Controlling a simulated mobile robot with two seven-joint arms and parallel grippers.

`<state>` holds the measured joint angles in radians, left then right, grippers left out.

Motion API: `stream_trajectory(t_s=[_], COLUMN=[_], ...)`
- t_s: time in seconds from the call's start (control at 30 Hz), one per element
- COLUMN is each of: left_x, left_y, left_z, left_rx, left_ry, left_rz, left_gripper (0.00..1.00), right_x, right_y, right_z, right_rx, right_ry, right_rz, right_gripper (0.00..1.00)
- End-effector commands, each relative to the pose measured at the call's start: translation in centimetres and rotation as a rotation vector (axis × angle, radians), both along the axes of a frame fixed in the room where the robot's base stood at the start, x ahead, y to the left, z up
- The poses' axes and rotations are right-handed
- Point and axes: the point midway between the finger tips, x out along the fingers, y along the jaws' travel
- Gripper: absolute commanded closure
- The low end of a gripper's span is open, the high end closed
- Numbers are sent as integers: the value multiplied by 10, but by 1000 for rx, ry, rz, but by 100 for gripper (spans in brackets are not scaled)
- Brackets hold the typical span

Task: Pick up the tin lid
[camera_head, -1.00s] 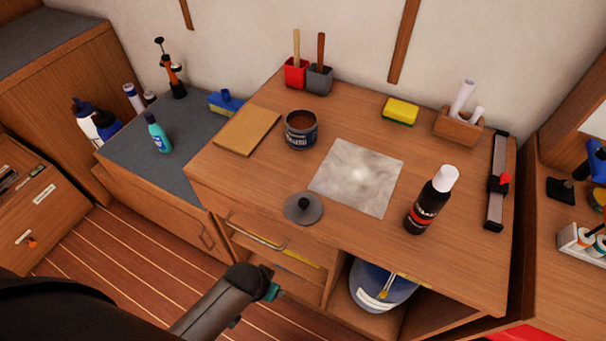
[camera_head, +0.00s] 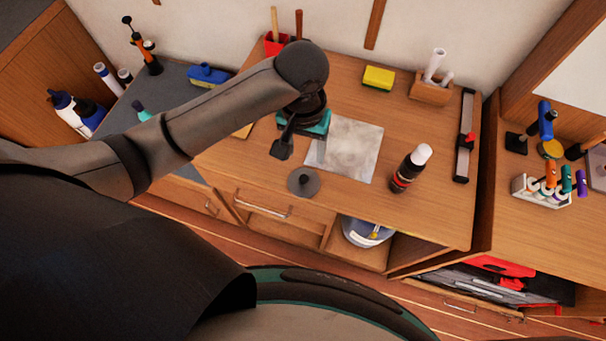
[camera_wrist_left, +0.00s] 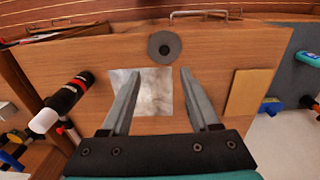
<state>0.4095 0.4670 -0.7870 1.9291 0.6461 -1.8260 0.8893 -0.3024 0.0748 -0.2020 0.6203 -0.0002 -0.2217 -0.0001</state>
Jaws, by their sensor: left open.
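The tin lid (camera_head: 303,182) is a flat grey disc with a dark knob, lying near the front edge of the wooden worktop (camera_head: 235,170). It also shows in the left wrist view (camera_wrist_left: 165,46), beyond my fingertips and roughly centred between them. My left gripper (camera_head: 283,150) is above the worktop, left of and behind the lid in the head view. In the left wrist view its two fingers (camera_wrist_left: 160,75) are spread with nothing between them. The tin is not visible now. My right gripper is not in view.
A pale grey sheet (camera_head: 350,150) lies behind the lid. A black bottle with a white cap (camera_head: 410,170) stands to the right. A yellow sponge (camera_head: 378,78) and a wooden holder (camera_head: 432,90) are at the back. The worktop around the lid is clear.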

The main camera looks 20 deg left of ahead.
Motion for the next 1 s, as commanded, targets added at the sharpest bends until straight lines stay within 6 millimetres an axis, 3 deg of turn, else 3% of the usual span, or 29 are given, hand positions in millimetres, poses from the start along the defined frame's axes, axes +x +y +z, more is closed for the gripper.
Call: stream_trajectory(t_s=[0.17,0.6,1.0], left_x=[1,2,8], left_y=[5,5,5], left_z=[-1,-85,-117], left_rx=[27,25,25], left_ry=[14,14,12], left_rz=[18,16,16], left_gripper=[38,38,38], right_x=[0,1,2], right_y=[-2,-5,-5], right_z=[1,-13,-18], right_rx=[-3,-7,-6], right_ry=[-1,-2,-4], right_rz=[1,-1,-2], right_gripper=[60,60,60])
